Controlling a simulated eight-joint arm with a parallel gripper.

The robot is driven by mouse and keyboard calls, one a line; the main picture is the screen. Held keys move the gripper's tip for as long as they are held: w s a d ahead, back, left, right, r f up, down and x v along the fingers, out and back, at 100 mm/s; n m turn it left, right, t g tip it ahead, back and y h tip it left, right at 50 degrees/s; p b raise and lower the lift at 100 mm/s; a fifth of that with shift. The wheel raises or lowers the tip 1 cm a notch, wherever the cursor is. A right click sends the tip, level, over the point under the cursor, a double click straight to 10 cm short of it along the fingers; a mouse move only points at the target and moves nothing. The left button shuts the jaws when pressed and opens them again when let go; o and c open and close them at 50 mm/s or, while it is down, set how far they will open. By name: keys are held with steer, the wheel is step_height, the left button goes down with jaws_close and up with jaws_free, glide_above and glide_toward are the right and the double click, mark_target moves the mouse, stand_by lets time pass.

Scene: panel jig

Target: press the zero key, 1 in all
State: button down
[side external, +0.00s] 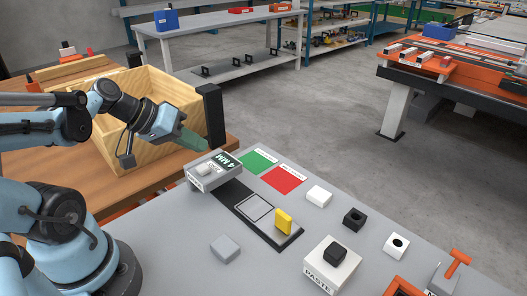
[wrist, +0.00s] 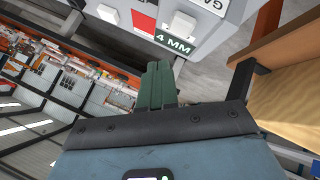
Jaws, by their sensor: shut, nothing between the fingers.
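The gauge (side external: 213,179) is a grey box with a dark display reading 4 MM, standing at the back left of the grey panel. A pale raised key (side external: 204,169) sits on its top beside the display; its lettering is too small to read. In the wrist view the gauge's display (wrist: 174,43) and the pale key (wrist: 182,22) show at the top. My gripper (side external: 204,147) has its green fingers together and empty, above and behind the gauge, apart from the key. The shut fingers (wrist: 160,68) also show in the wrist view, with the gauge beyond their tips.
A wooden box (side external: 160,85) with a black post (side external: 213,117) stands close behind my gripper. Green (side external: 258,161) and red (side external: 282,179) patches, a slot with a yellow piece (side external: 284,221), the PASTE block (side external: 331,263) and small blocks occupy the panel.

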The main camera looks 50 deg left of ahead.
mark_target(198, 168)
steer(key=shift+f, duration=1.25)
steer(key=shift+f, duration=0.2)
stand_by(1.1)
steer(key=shift+f, duration=0.25)
steer(key=shift+f, duration=0.55)
stand_by(0.8)
steer(key=shift+r, duration=1)
steer(key=shift+r, duration=0.1)
steer(key=shift+r, duration=2.4)
